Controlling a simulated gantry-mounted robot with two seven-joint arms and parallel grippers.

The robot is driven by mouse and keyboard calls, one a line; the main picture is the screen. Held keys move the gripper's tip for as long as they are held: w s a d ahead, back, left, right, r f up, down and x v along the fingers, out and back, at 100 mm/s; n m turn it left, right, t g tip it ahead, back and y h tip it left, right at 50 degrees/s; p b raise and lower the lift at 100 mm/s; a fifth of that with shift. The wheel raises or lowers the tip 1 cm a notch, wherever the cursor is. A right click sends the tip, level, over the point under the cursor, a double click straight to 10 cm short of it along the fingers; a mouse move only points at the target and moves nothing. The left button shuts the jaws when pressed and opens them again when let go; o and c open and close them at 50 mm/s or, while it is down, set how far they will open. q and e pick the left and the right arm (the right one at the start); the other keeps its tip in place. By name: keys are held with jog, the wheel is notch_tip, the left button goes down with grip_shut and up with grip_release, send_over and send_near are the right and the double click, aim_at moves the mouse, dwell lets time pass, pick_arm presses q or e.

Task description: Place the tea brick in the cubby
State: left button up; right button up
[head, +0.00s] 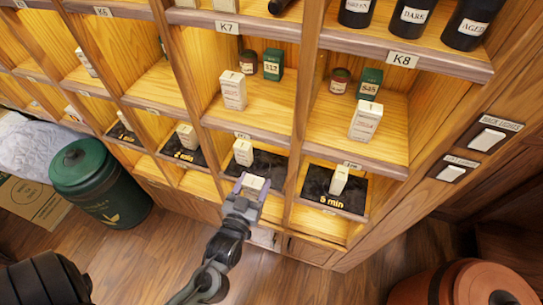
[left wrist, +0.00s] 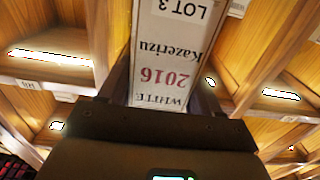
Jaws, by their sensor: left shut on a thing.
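The tea brick is a white box held between the fingers of my left gripper (head: 248,189). It shows in the left wrist view (left wrist: 172,50) with printed text reading WHITE, 2016, Kazerizu and LOT 3, upside down there. In the head view its top (head: 255,182) shows at the fingertips, in front of the lower cubby (head: 270,163) beneath K7, which has a dark mat. I cannot tell how far inside it is. Another white box (head: 243,151) stands farther back in that cubby. My right gripper is not in view.
The cubby to the right holds a white box (head: 339,179) on a dark "5 min" mat (head: 318,192). Upright wooden dividers flank the openings. A green canister (head: 95,180) stands on the floor at left, and a reddish-brown round container (head: 470,284) at bottom right.

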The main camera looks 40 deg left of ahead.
pick_arm(q)
jog(key=b+x, duration=0.2)
jog(key=x, duration=1.3)
jog(key=shift+w+a+f+b, duration=0.1)
jog(key=shift+w+f+b, duration=0.15)
jog(key=shift+f, duration=0.9)
jog(key=shift+w+a+f+b, duration=0.1)
jog(key=shift+f+b, duration=0.3)
jog(key=shift+f, duration=0.75)
jog(key=shift+w+a+f+b, duration=0.1)
jog(key=shift+w+f+b, duration=0.15)
jog(key=shift+f, duration=0.95)
jog(key=shift+r, duration=0.1)
jog(key=shift+f, duration=0.65)
jog(key=o, duration=1.1)
jog(key=shift+o, duration=0.2)
